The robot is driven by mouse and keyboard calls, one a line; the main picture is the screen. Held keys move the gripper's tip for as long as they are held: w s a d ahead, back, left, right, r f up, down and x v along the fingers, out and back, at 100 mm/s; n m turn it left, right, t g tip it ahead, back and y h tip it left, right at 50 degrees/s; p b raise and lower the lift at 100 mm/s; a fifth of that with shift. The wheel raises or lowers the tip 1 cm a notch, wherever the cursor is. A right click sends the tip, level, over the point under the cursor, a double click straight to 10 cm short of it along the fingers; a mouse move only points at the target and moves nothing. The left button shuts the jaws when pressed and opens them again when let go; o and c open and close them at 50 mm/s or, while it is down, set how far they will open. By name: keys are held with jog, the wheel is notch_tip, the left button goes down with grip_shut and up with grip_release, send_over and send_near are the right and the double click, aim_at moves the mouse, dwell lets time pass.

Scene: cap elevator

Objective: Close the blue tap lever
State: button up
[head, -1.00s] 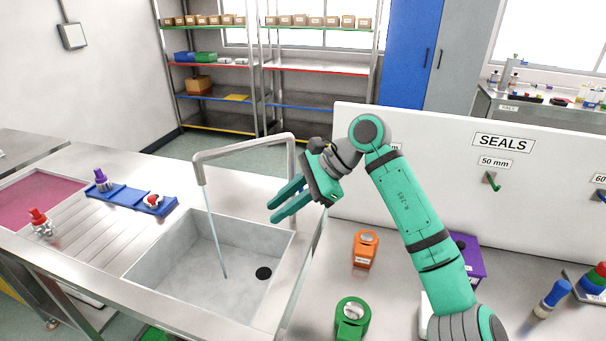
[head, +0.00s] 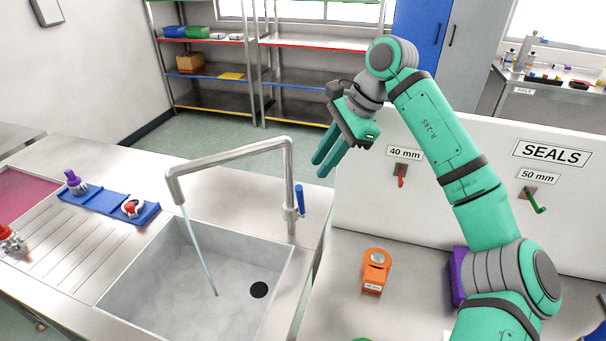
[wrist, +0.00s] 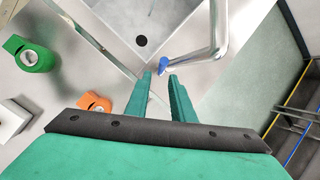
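Water (head: 200,255) runs from the spout into the sink (head: 150,275). My gripper (head: 322,166) is up and to the right of the lever, apart from it, with its green fingers spread and nothing between them. In the wrist view the blue lever (wrist: 163,64) shows just beyond the two fingertips (wrist: 158,75), near the base of the tap.
A white panel with a red 40 mm hook (head: 401,176) stands at the right. An orange device (head: 375,272) sits on the counter before it. A blue rack (head: 105,208) holds capped items left of the sink. The steel around the tap is clear.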

send_near(299, 202)
jog(key=x, duration=0.3)
jog(key=a+x, duration=0.1)
jog(key=x, duration=0.1)
jog(key=shift+w+r, duration=0.15)
jog(key=shift+c, duration=0.6)
grip_shut()
